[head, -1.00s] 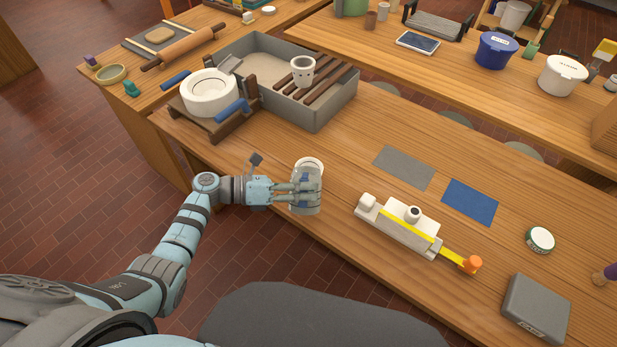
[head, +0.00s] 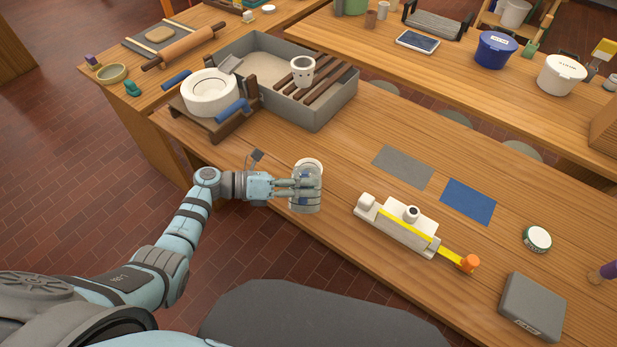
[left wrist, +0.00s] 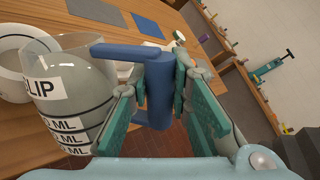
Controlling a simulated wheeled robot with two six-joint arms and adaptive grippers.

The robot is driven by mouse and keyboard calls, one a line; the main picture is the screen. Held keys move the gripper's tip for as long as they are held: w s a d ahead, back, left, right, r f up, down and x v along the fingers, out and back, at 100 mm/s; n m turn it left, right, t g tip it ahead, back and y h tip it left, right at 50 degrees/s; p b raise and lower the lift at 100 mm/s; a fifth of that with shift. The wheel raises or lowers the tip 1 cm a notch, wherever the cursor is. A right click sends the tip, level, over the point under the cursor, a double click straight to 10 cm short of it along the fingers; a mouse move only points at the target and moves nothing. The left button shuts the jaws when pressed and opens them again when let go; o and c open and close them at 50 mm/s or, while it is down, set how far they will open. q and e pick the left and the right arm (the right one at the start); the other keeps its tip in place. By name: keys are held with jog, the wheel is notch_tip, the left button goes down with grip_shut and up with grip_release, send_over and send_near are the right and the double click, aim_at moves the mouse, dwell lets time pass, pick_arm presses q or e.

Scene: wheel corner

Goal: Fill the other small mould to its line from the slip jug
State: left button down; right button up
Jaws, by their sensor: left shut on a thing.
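My left gripper (head: 305,187) is shut on the blue handle (left wrist: 158,90) of the slip jug. In the left wrist view the pale grey jug (left wrist: 85,85) stands upright left of the handle, with a SLIP label and ML lines. A white ring-shaped thing (left wrist: 14,75) shows behind the jug in the left wrist view. A white block mould (head: 398,223) with a yellow strap and a top hole lies to the right. My right gripper is out of view.
A grey tray (head: 318,118) with slats holds a white cup (head: 302,70). A large round white mould (head: 209,92) sits on a wooden stand. Grey (head: 403,167) and blue (head: 468,202) mats lie flat. A grey box (head: 532,307) and a small round tub (head: 537,239) stand right.

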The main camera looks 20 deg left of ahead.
pick_arm(q)
jog(key=shift+w+r, duration=0.1)
jog(key=shift+r, duration=0.15)
dwell(0.3)
jog(key=shift+w+r+n+p, duration=0.2)
jog(key=shift+r+n+p, duration=0.1)
jog(key=shift+p, duration=0.35)
dwell(0.7)
jog(key=shift+w+r, duration=0.1)
jog(key=shift+r, duration=0.05)
jog(key=shift+a+r+p, duration=0.1)
jog(key=shift+p, duration=0.25)
jog(key=shift+w+r+n+g+p, duration=0.2)
jog(key=shift+w+n+g+p, duration=0.15)
jog(key=shift+n, duration=0.15)
dwell(3.7)
